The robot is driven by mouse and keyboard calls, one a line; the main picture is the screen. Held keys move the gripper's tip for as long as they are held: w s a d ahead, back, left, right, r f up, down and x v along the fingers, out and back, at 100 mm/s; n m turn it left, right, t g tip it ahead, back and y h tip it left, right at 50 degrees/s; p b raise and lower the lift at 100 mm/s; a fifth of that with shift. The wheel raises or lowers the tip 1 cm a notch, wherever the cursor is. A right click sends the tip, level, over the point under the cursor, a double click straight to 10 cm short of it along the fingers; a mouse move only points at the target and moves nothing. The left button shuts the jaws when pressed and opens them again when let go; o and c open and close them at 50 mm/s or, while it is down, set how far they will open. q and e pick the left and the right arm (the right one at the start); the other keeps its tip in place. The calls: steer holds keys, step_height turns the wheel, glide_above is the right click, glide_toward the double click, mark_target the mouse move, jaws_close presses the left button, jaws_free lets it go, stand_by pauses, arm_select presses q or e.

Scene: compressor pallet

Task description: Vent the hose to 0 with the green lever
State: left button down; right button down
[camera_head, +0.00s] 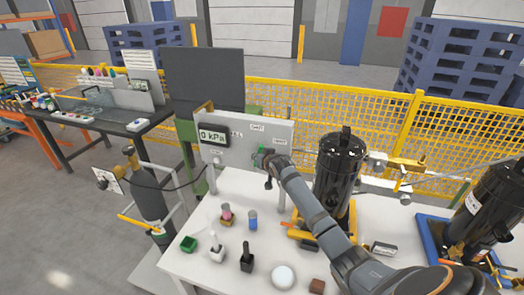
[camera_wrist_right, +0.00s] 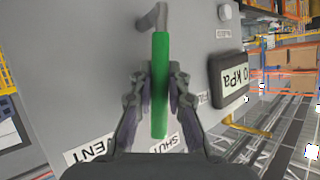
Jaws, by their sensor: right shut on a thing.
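The green lever (camera_wrist_right: 160,108) is on the grey panel (camera_wrist_right: 85,50). My right gripper (camera_wrist_right: 161,82) is shut on it, one finger on each side. In the wrist view the lever's free end shows between the VENT label (camera_wrist_right: 90,149) and the SHUT label (camera_wrist_right: 167,143), closer to SHUT. In the head view my right gripper (camera_head: 264,156) is at the panel front and mostly hides the lever. My left gripper is not in view.
A second black cylinder (camera_head: 498,200) stands at the right. A dark gas bottle (camera_head: 148,195) stands at the left. A yellow fence (camera_head: 330,108) runs behind.

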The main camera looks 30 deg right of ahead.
steer(key=shift+w+a+r+n+g+p, duration=0.35)
steer(key=shift+g+p, duration=0.15)
steer(key=shift+p, duration=0.1)
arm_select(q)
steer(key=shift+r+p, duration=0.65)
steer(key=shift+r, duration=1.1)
arm_select(e)
steer(key=shift+w+a+f+n+g+h, duration=0.2)
steer(key=shift+w+n+g+h, duration=0.1)
steer(key=shift+g+h, duration=0.15)
steer(key=c, duration=1.3)
jaws_free()
steer(key=shift+w, duration=0.1)
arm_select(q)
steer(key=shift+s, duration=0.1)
